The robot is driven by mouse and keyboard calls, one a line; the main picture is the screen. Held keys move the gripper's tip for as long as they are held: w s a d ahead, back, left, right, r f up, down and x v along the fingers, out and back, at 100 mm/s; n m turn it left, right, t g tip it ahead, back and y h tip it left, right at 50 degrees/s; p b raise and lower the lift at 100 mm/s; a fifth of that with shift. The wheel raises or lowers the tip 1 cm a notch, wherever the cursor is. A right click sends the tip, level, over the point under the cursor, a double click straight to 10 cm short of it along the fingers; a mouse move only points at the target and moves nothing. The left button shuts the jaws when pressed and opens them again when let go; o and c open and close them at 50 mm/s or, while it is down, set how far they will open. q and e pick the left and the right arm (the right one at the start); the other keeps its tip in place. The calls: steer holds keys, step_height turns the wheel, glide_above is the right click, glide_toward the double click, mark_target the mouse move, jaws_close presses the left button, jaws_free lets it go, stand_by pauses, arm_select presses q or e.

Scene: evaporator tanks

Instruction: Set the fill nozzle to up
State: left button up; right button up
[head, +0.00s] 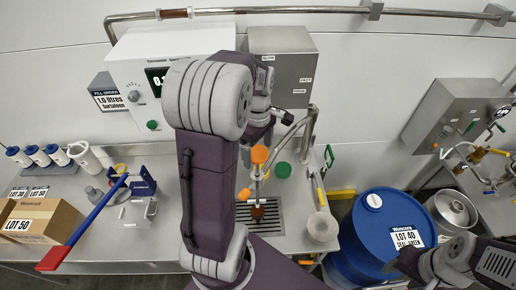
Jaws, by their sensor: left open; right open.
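The fill nozzle (257,202) hangs over the slotted drain grate at the middle of the bench, below a bent steel pipe (311,122). Orange parts (259,154) sit along it, and its lower end looks dark red. It appears to point down; its exact setting is hard to tell. My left gripper (284,117) is open in front of the grey control box, above the nozzle and near the pipe. My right gripper (396,265) is open at the lower right, by the blue drum, partly cut off.
A white machine (130,75) with a display and a grey box (290,65) stand behind. A blue drum (378,240) stands right of the bench.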

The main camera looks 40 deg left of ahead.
arm_select(q)
steer(key=shift+s, duration=0.15)
steer(key=shift+c, duration=0.7)
steer(key=shift+a, duration=0.1)
steer(key=c, duration=0.6)
jaws_close()
step_height(320, 180, up, 18)
steer(key=p, duration=1.4)
steer(key=shift+w+f+p, duration=0.15)
steer(key=shift+w+p, duration=0.05)
steer(key=shift+p, duration=0.1)
steer(key=shift+a, duration=0.1)
steer(key=shift+o, duration=2.1)
jaws_free()
steer(key=o, duration=0.3)
steer(key=shift+s, duration=0.15)
